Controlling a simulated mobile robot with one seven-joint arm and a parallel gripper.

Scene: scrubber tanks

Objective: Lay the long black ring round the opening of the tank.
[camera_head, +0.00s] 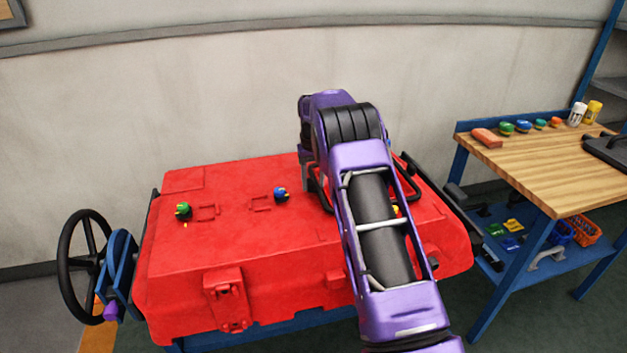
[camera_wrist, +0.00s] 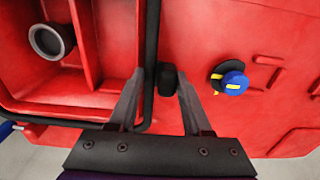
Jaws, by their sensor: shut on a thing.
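The red tank (camera_head: 240,240) stands in the middle of the head view. Its opening (camera_wrist: 110,45) shows at the left of the wrist view, with inner walls and a round grey fitting (camera_wrist: 52,41) inside. The long black ring (camera_wrist: 152,30) runs down the opening's right side, bends, and follows the near side. Its ends also show either side of my arm in the head view (camera_head: 319,192). My gripper (camera_wrist: 161,76) is shut on the ring at its right side, with a black block between the fingers. Whether the ring touches the rim all round I cannot tell; my arm hides most of it.
A blue knob (camera_wrist: 234,82) and a green knob (camera_head: 183,210) stand on the tank top. A black handwheel (camera_head: 84,268) is at the left. A wooden workbench (camera_head: 560,165) with small parts stands at the right.

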